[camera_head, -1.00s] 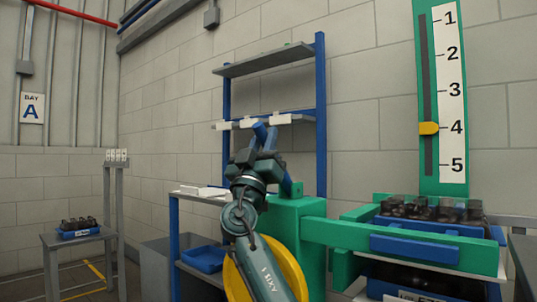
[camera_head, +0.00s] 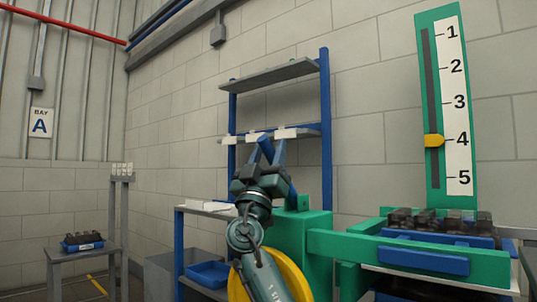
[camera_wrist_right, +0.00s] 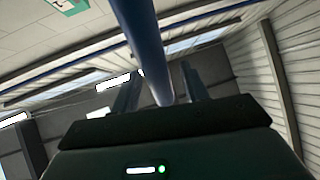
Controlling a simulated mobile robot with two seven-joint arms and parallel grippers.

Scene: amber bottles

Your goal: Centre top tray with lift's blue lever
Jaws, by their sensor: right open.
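The top tray (camera_head: 482,241) is blue, holds several dark bottles (camera_head: 440,222), and sits on the green lift (camera_head: 410,258) at the right of the head view. My right gripper (camera_head: 271,146) points up in front of the shelf rack, left of the tray. In the right wrist view it is open (camera_wrist_right: 160,84), and a blue rod (camera_wrist_right: 145,45), which looks like the blue lever, passes between its fingers. I cannot tell whether they touch it. In the head view the lever is hard to separate from the fingers. My left gripper is not in view.
The lift's yellow pointer (camera_head: 433,140) is near 4 on the scale (camera_head: 452,110). A yellow wheel (camera_head: 290,272) shows behind my right arm. A blue-posted rack (camera_head: 326,130) stands behind the gripper. A small table (camera_head: 70,254) with a bottle tray (camera_head: 82,245) is at far left.

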